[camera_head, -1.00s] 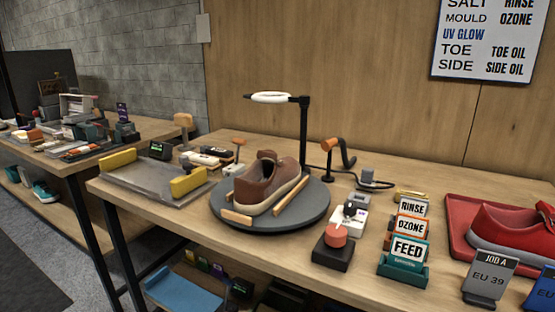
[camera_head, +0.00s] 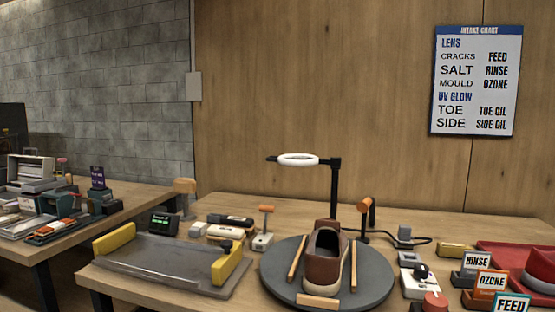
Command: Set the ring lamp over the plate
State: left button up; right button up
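The white ring lamp (camera_head: 298,160) hangs level from a black post (camera_head: 335,190) behind the plate. A brown sneaker (camera_head: 322,262) stands on the plate between wooden strips (camera_head: 297,258). The ring appears above and slightly left of the sneaker; I cannot tell exactly how it lines up with the plate's middle. Neither of my grippers is in view.
A grey tray with yellow grips (camera_head: 165,262) lies left of the plate. A small lever with an orange top (camera_head: 263,228) stands behind. Cards RINSE (camera_head: 476,262), OZONE (camera_head: 491,281) and FEED (camera_head: 511,304) and a red tray (camera_head: 502,247) stand on the right. A chart (camera_head: 478,80) hangs on the wall.

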aim_at(297, 161)
jog(key=i+j, duration=0.15)
jog(key=j, duration=0.3)
jog(key=i+j, duration=0.1)
jog(key=j, duration=0.35)
jog(key=i+j, duration=0.15)
jog(key=j, duration=0.3)
jog(key=i+j, duration=0.1)
jog(key=j, duration=0.35)
jog(key=i+j+z, duration=0.1)
jog(key=j, duration=0.35)
jog(key=i+j, duration=0.15)
jog(key=j, duration=0.35)
jog(key=i+j, duration=0.1)
jog(key=j, duration=0.35)
jog(key=i+j, duration=0.1)
jog(key=j, duration=0.35)
